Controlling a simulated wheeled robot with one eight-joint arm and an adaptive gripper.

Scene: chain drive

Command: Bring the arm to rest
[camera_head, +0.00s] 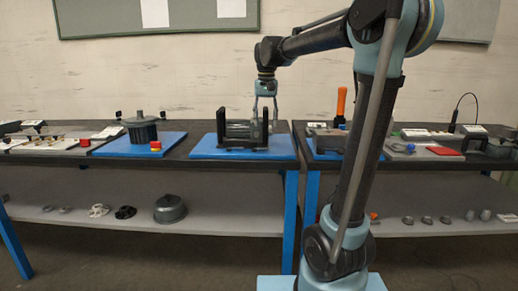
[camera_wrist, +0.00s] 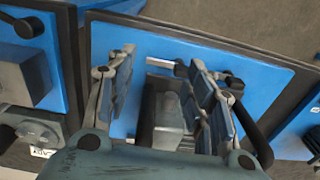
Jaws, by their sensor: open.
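A grey block-like part of the unit (camera_wrist: 167,120) shows below and between the fingers. My arm bends over from the right, with its upper link reaching left to the wrist. How close the fingers are to the unit is hard to tell.
A grey lidded pot (camera_head: 140,128) and a red-yellow button (camera_head: 155,146) stand on the left blue mat. An orange-handled tool (camera_head: 341,104) stands upright at right. The lower shelf (camera_head: 240,221) holds several small parts. The space above the benches is mostly clear.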

